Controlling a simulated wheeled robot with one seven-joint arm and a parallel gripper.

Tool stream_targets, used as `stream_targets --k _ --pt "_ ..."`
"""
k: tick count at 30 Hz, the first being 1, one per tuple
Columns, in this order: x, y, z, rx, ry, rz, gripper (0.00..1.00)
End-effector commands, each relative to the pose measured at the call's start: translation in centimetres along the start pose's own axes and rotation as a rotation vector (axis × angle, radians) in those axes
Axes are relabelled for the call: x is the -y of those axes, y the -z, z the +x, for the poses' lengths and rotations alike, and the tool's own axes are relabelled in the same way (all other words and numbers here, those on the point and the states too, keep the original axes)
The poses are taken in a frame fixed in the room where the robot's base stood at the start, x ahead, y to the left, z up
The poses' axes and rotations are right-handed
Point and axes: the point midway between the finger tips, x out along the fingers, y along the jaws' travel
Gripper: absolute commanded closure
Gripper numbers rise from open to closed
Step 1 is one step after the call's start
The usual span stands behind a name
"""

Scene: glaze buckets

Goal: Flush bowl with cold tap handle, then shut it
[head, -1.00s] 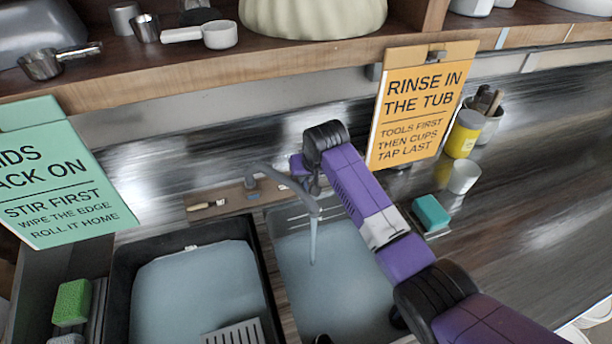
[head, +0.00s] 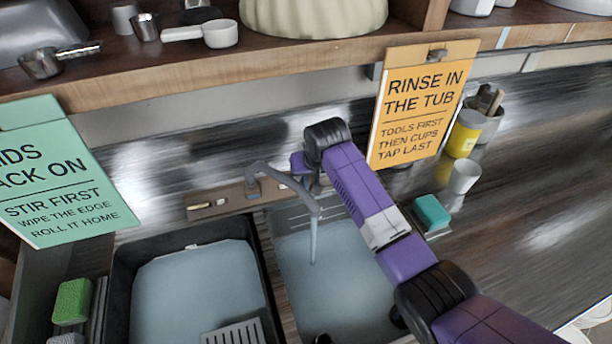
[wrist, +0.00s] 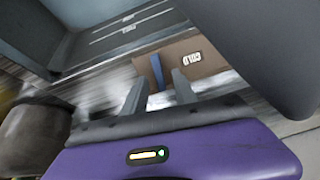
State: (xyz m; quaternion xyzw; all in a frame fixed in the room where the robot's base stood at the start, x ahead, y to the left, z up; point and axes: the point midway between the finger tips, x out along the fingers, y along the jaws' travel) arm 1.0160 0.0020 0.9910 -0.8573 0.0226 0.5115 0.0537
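The grey tap (head: 285,178) arches over the right basin (head: 300,222), and a thin stream of water (head: 313,242) falls from its spout. Pale blue-grey water covers the basin floor; I cannot make out a separate bowl. The blue cold handle (head: 252,188) stands on the wooden strip behind the basins. In the wrist view the blue handle (wrist: 157,72) shows between my open fingertips, beside the COLD label (wrist: 191,59). My gripper (wrist: 160,88) is open; whether a finger touches the handle is unclear. In the head view its purple body (head: 298,163) is right of the tap, fingers mostly hidden.
A dark-rimmed left basin (head: 122,290) holds liquid and a slotted grey piece (head: 235,333). An orange sign (head: 420,105) hangs right of my arm. A teal sponge (head: 432,212), white cup (head: 464,177) and yellow jar (head: 464,134) stand on the right. A shelf (head: 200,70) runs above.

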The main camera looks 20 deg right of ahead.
Motion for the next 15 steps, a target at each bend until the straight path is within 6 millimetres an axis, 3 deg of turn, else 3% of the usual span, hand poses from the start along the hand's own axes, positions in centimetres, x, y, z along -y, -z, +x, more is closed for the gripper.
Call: stream_targets --k 15 --pt "0.0 0.0 -6.5 -0.002 0.001 0.0 0.66"
